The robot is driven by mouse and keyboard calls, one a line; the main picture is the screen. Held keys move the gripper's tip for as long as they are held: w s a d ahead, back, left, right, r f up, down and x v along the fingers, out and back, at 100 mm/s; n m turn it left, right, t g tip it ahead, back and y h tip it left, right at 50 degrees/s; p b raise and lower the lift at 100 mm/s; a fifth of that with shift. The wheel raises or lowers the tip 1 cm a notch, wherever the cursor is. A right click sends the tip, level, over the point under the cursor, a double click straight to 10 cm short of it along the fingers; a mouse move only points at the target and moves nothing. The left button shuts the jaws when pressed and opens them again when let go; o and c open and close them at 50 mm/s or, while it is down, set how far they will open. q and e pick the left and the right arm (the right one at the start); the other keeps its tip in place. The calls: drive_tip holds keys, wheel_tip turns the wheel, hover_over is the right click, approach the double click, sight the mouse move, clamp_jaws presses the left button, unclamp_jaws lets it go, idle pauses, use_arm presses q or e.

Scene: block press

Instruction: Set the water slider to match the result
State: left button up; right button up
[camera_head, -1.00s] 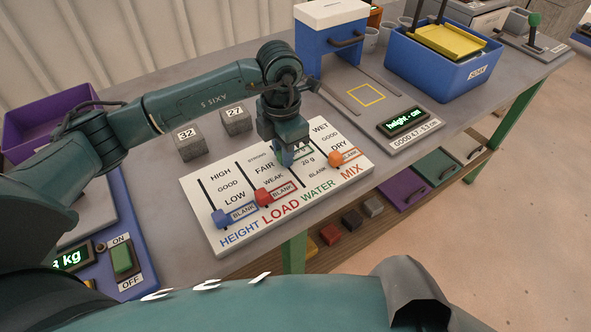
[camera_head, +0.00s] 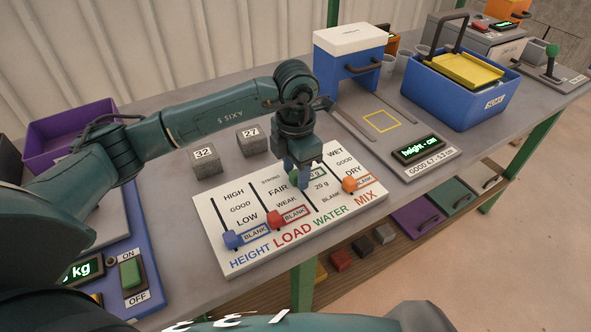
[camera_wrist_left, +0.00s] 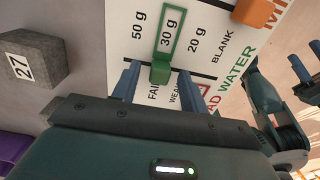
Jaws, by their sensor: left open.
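The white slider board (camera_head: 222,240) lies on the table with columns HEIGHT, LOAD, WATER and MIX. The water slider's green knob (camera_wrist_left: 160,73) is in the left wrist view, its green frame around "30 g", between "50 g" and "20 g". My left gripper (camera_wrist_left: 153,78) is open, one finger on each side of the knob; I cannot tell whether they touch it. In the head view the left gripper (camera_head: 306,190) is low over the WATER column and partly hides it. What seems to be my right gripper (camera_wrist_left: 305,62) shows at the wrist view's right edge, its opening unclear.
Blue HEIGHT (camera_head: 232,240), red LOAD (camera_head: 275,219) and orange MIX (camera_head: 349,184) knobs stand beside the water slider. HEIGHT and LOAD frame BLANK. Blocks 32 (camera_head: 206,161) and 27 (camera_head: 252,141) stand behind the board. A height display (camera_head: 417,150) is to the right.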

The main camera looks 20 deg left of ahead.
sight(295, 174)
use_arm(q)
wheel_tip(295, 174, up, 13)
drive_tip(key=shift+f+b, duration=0.2)
drive_tip(key=shift+b, duration=0.25)
drive_tip(key=shift+s+f, duration=0.1)
